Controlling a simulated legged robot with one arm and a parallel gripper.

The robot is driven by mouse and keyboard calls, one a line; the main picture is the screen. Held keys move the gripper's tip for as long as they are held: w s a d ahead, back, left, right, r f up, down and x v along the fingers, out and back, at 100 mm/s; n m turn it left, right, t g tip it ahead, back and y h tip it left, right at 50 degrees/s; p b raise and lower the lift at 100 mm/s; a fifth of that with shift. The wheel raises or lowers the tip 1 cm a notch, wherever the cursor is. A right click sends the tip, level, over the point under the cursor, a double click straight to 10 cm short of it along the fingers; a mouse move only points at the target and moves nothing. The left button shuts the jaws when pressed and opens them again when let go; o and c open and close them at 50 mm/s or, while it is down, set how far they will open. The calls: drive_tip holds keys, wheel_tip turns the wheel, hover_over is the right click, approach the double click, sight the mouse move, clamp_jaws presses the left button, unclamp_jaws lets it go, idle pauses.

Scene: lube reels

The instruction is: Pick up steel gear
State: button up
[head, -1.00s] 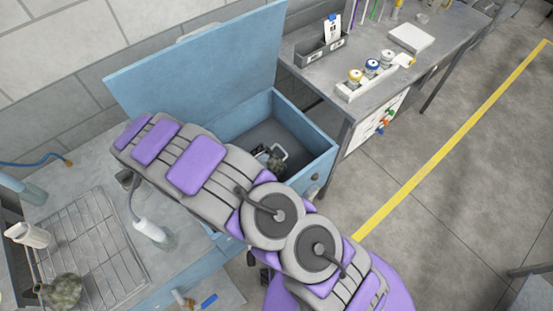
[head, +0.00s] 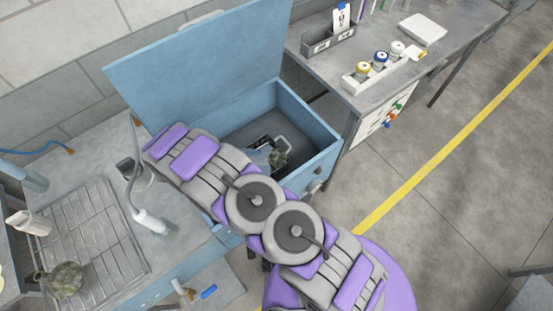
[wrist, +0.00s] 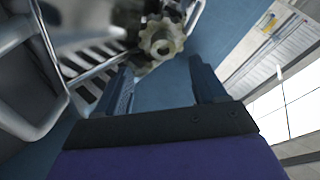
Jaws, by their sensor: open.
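A worn, greyish gear (wrist: 160,42) shows in the wrist view, just beyond my fingertips and slightly above the middle. It lies against metal wire parts. In the head view, a dark, mottled lump that looks like the same gear (head: 279,158) is inside the blue open-topped box (head: 318,122). My gripper (wrist: 160,74) is open and empty, with a finger on each side and the gear ahead of the gap, apart from the fingers. In the head view my arm crosses in front of the box and my gripper is not clearly visible.
The box's raised lid (head: 205,60) stands behind it. A wire rack (head: 95,240) with a mottled pot-like item (head: 62,279) lies on the left bench. A grey workbench (head: 440,60) holds several capped bottles at right. Open floor lies beyond the yellow line.

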sight(272, 160)
drive_tip(key=shift+r+b+x, duration=0.2)
drive_tip(key=shift+b+x, duration=0.3)
drive_tip(key=shift+x, duration=3.3)
clamp_jaws()
